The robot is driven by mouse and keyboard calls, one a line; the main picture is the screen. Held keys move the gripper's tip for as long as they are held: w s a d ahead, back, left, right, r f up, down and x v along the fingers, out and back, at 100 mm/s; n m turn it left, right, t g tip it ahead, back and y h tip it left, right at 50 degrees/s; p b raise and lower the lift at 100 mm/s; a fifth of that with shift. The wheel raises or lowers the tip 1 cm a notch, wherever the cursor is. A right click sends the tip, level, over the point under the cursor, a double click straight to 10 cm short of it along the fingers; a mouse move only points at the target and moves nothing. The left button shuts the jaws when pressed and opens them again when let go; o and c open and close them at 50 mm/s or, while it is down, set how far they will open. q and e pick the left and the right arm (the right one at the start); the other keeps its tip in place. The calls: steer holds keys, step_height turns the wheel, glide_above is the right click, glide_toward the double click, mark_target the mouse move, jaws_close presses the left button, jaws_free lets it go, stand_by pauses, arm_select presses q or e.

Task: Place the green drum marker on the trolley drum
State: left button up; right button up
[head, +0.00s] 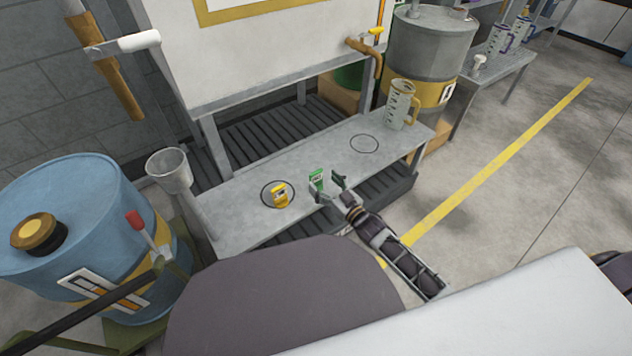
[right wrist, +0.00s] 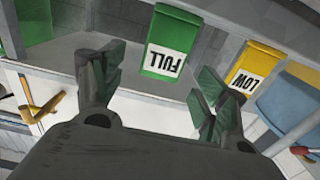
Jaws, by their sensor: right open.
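The green drum marker (head: 317,178), lettered FULL, stands on the grey bench (head: 235,221). It also shows in the right wrist view (right wrist: 168,45), beyond and between the fingertips. My right gripper (head: 327,187) is open at the marker, with its fingers either side of it in the head view; I cannot tell whether they touch it. The same gripper shows in the right wrist view (right wrist: 157,85) with nothing held. The blue drum (head: 85,200) with a yellow cap stands at the left on a green trolley (head: 137,335). My left gripper is not in view.
A yellow marker (head: 280,196), lettered LOW in the right wrist view (right wrist: 251,75), stands in a drawn circle left of the green one. An empty circle (head: 364,144) and a measuring jug (head: 402,103) are farther right.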

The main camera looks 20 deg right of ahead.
mark_target(317, 177)
steer(key=shift+w+a+f+b, duration=0.2)
steer(key=shift+w+a+b, duration=0.15)
steer(key=shift+w+b, duration=0.3)
steer(key=shift+b+x, duration=0.45)
steer(key=shift+x, duration=0.4)
steer(key=shift+w+a+f, duration=0.15)
steer(key=shift+w+a, duration=0.1)
steer(key=shift+w, duration=0.3)
steer(key=shift+w+a+b, duration=0.1)
steer(key=shift+w+b, duration=0.15)
steer(key=shift+b, duration=0.05)
steer(key=c, duration=0.8)
steer(key=shift+c, duration=1.6)
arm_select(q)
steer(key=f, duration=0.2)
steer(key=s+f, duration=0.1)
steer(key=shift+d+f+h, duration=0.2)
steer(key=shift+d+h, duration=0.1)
